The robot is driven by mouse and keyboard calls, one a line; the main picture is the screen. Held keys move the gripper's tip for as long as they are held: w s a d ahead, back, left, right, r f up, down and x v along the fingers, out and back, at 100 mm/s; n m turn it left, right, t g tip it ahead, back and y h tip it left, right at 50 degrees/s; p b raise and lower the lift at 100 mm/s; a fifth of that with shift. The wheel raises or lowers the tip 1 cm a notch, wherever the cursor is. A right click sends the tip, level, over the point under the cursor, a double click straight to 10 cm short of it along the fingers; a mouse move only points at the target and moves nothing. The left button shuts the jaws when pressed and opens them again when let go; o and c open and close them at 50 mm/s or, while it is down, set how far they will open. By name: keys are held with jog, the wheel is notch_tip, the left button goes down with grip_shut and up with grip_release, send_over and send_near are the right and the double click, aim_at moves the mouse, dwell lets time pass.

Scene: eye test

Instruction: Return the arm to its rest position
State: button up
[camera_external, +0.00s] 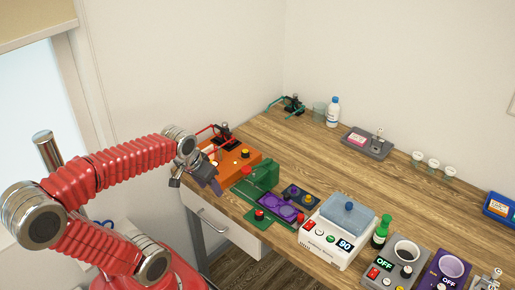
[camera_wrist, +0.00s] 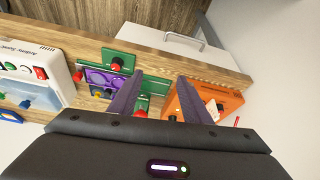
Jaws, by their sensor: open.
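My red ribbed arm (camera_external: 135,160) reaches from the lower left over the left end of the wooden bench. My gripper (camera_external: 211,185) hangs at its end, in front of the orange box. In the wrist view my gripper (camera_wrist: 161,76) shows two dark purple fingers spread apart with nothing between them. The orange box (camera_external: 238,169) is just behind the gripper; in the wrist view the orange box (camera_wrist: 222,102) is beside the right finger. I cannot tell whether the fingers touch anything.
A green device (camera_external: 262,178) and a purple plate (camera_external: 278,207) lie right of the gripper. A white heated device (camera_external: 325,247) with a blue lid and a green bottle (camera_external: 381,232) stand farther right. A white drawer (camera_external: 222,226) is below the bench edge. The bench's back middle (camera_external: 330,165) is clear.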

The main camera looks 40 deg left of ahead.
jog(key=shift+m+t+h, duration=0.3)
jog(key=shift+m+t, duration=0.3)
jog(key=shift+m, duration=0.1)
jog(key=d, duration=0.1)
jog(key=s+d+r, duration=0.2)
jog(key=shift+d, duration=0.4)
